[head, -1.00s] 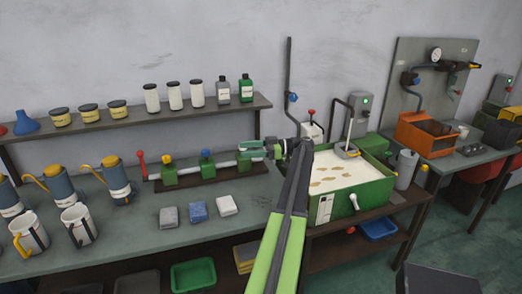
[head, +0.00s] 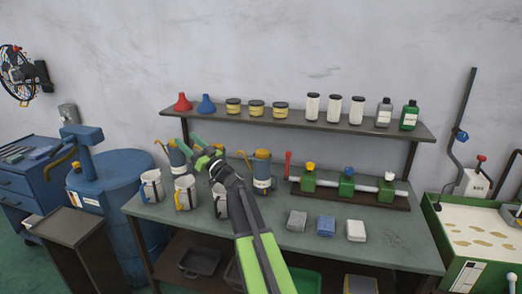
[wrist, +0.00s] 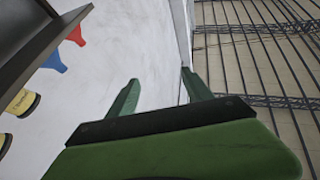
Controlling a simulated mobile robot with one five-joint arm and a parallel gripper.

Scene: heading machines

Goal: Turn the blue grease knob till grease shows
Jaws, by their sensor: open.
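My gripper (head: 198,152) is open and empty in the head view, in front of the oil cans and left of the valve rail. Its two green fingers stand apart in the wrist view (wrist: 160,92), with only wall and ceiling beyond them. A blue knob (head: 347,171) sits on the middle green block of the valve rail (head: 325,187) on the bench. I cannot tell which one is the grease knob. No grease is clearly visible at either.
A shelf (head: 300,123) with jars and bottles runs above. A blue drum (head: 115,195) stands left, a green tank (head: 470,240) right. The bench's front right is clear.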

